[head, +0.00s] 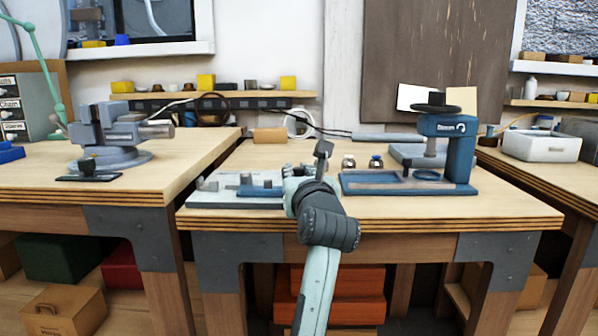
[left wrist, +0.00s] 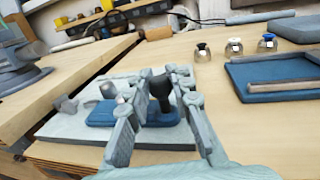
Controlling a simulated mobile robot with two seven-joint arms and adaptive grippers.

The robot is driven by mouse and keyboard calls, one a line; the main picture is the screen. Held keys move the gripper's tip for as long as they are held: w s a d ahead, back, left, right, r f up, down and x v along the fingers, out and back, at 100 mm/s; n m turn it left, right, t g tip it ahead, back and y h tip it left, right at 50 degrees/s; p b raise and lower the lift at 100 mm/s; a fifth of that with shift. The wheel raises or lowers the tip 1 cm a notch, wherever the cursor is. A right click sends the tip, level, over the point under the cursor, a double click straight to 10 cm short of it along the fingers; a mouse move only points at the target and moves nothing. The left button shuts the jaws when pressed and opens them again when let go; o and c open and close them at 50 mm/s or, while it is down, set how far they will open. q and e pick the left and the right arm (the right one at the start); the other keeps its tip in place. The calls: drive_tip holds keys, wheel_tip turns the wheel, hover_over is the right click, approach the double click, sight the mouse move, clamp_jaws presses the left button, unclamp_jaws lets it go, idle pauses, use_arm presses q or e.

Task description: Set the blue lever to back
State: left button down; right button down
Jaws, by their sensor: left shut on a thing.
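A pale switch board (head: 207,200) lies at the front left of the middle bench and carries a blue base (head: 262,191). In the left wrist view the blue base (left wrist: 100,117) sits on the pale board (left wrist: 62,128). A dark lever handle (left wrist: 159,88) stands up at the right end of the blue base, between my fingers. My left gripper (head: 303,172) is shut on this handle; its fingers also show in the left wrist view (left wrist: 157,84). My right gripper is out of view.
A blue press (head: 450,150) stands to the right on the same bench. Small bulb-like parts (head: 376,162) stand behind the gripper. A grey vise (head: 110,140) is on the left bench. The bench's front strip is clear.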

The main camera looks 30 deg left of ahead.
use_arm(q)
drive_tip(key=shift+f, duration=0.2)
drive_tip(key=c, duration=1.3)
unclamp_jaws()
drive_tip(key=shift+r, duration=0.1)
drive_tip(key=shift+r, duration=0.15)
wheel_tip(320, 180, up, 10)
drive_tip(key=shift+f, duration=0.1)
drive_tip(key=shift+s+f, duration=0.1)
